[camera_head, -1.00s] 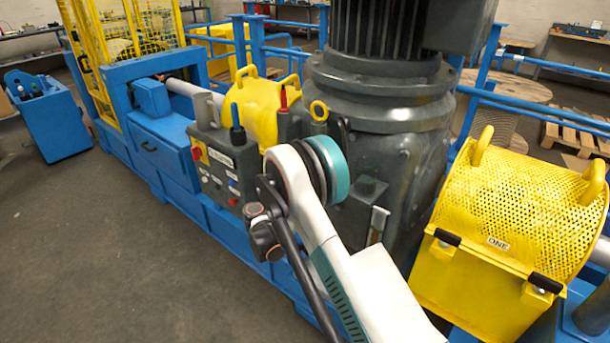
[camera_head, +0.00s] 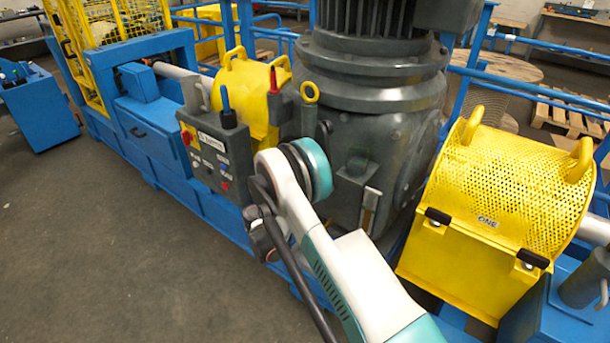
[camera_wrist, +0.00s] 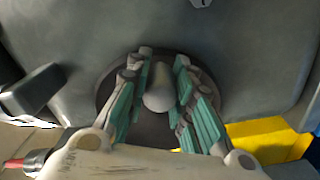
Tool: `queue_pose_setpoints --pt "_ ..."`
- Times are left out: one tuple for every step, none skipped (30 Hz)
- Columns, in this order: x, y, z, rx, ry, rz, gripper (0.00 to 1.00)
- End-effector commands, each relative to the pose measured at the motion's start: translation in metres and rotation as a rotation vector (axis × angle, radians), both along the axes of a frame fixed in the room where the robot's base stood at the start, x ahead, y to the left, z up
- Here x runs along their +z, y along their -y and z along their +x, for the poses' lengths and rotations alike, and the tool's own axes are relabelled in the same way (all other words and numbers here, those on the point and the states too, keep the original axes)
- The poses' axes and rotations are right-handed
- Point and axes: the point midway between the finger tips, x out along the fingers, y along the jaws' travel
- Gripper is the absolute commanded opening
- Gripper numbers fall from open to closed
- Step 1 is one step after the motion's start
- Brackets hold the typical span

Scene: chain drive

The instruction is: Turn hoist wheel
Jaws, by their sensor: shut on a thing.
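In the wrist view a grey, rounded handle (camera_wrist: 158,98) stands out from a dark round disc (camera_wrist: 108,92) on a grey casing; this looks like the hoist wheel, though most of it is covered. My gripper (camera_wrist: 161,92) has its teal-padded fingers on both sides of the handle and is shut on it. In the head view my white and teal arm reaches to the front of the large grey gear housing (camera_head: 385,150). There the fingers and the handle are hidden behind my arm.
A grey control box (camera_head: 217,160) with a blue-topped lever stands left of my arm. A yellow perforated guard (camera_head: 500,190) is close on the right. A smaller yellow guard (camera_head: 245,98) stands behind the box. Blue frame beams run beneath. The floor (camera_head: 100,240) at left is clear.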

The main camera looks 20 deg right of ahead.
Motion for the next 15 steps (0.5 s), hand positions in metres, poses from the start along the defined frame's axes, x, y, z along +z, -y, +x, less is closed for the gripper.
queue_pose_setpoints --pt "-0.005 -0.002 0.001 0.001 0.035 0.026 0.00" --pt "-0.007 -0.002 0.002 0.001 0.058 0.043 0.00" --pt "-0.009 -0.002 0.002 0.001 0.089 0.065 0.00" --pt "-0.011 -0.003 0.003 0.001 0.112 0.082 0.00" --pt "-0.014 -0.003 0.004 0.001 0.135 0.099 0.00" --pt "-0.016 -0.004 0.005 0.001 0.166 0.121 0.00" --pt "-0.018 -0.005 0.006 0.001 0.189 0.138 0.00" --pt "-0.020 -0.005 0.006 0.001 0.212 0.154 0.00" --pt "-0.023 -0.006 0.008 0.001 0.242 0.177 0.00" --pt "-0.024 -0.007 0.009 0.001 0.265 0.193 0.00" --pt "-0.026 -0.008 0.010 0.001 0.288 0.210 0.00" --pt "-0.029 -0.009 0.011 0.001 0.318 0.231 0.00" --pt "-0.030 -0.009 0.012 0.001 0.339 0.247 0.00" --pt "-0.032 -0.010 0.013 0.001 0.361 0.262 0.00" --pt "-0.034 -0.011 0.014 0.001 0.388 0.282 0.00"
